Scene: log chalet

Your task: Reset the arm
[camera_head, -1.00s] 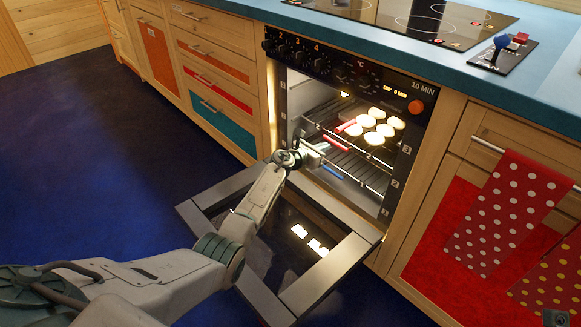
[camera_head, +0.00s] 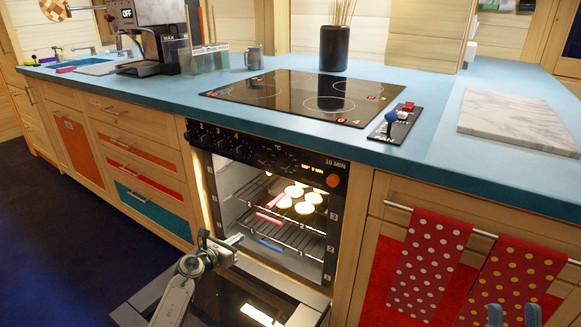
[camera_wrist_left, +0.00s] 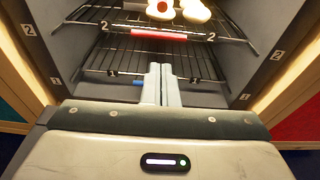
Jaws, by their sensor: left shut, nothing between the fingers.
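My left gripper (camera_head: 238,240) is in front of the open oven (camera_head: 332,232), above its lowered door (camera_head: 207,302). Its two pale fingers lie together with nothing between them. In the left wrist view the shut fingers (camera_wrist_left: 161,72) point into the oven, in front of the wire racks (camera_wrist_left: 195,62). My right gripper (camera_head: 514,314) shows only as two blue-grey fingertips, set apart, at the bottom right edge, in front of the towels. The rest of it is out of frame.
Several pale round pieces (camera_head: 294,190) lie on the lit upper rack. Dotted towels (camera_head: 428,262) hang on a rail to the right. The blue counter (camera_head: 434,150) holds a black hob (camera_head: 300,95) and marble board (camera_head: 522,120). Free floor (camera_head: 60,215) lies left.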

